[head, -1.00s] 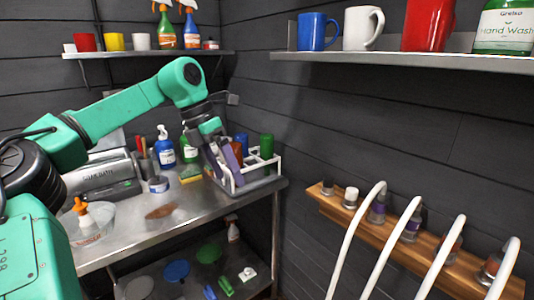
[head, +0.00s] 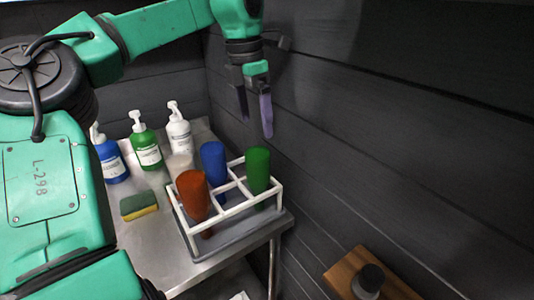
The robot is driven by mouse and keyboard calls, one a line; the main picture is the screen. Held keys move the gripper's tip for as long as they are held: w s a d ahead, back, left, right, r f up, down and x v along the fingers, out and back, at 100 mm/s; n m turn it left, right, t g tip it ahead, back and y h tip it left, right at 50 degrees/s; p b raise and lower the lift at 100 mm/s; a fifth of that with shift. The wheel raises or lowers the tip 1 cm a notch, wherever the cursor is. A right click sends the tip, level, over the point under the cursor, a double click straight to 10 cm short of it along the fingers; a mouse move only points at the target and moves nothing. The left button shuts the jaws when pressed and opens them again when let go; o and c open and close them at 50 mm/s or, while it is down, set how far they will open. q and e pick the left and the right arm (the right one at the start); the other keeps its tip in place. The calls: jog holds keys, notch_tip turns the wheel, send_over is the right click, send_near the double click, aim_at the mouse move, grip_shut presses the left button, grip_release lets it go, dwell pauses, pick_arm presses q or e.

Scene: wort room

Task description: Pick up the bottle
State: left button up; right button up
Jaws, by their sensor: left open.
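Several bottles are in the head view. Behind stand a blue pump bottle (head: 111,161), a green pump bottle (head: 145,148) and a white pump bottle (head: 179,130). My left gripper (head: 255,118) is open and empty, fingers pointing down. In the picture it is above the green rack bottle, apart from it. My right gripper is out of view.
A yellow and green sponge (head: 138,205) lies on the metal table (head: 160,249), left of the rack. A dark plank wall (head: 400,130) stands close on the right. A wooden shelf (head: 350,268) with a dark-capped item (head: 369,280) is at lower right.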

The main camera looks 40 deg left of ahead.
aim_at(258, 154)
pick_arm(q)
jog(key=shift+w+a+f, duration=0.2)
jog(key=shift+w+f, duration=0.1)
jog(key=shift+f, duration=0.2)
jog(key=s+d+f, duration=0.2)
jog(key=shift+s+f, duration=0.1)
jog(key=shift+f, duration=0.25)
notch_tip(258, 154, down, 3)
jog(key=shift+s+d+f+p, duration=0.1)
jog(key=shift+s+p, duration=0.05)
jog(key=shift+p, duration=0.3)
jog(key=f, duration=0.2)
jog(key=f+p, duration=0.1)
jog(key=f, duration=0.1)
jog(key=w+f+p, duration=0.1)
jog(key=shift+w+a+f, duration=0.1)
jog(key=shift+a+f, duration=0.15)
jog(key=shift+f, duration=0.5)
jog(key=c, duration=1.5)
jog(key=shift+c, duration=0.3)
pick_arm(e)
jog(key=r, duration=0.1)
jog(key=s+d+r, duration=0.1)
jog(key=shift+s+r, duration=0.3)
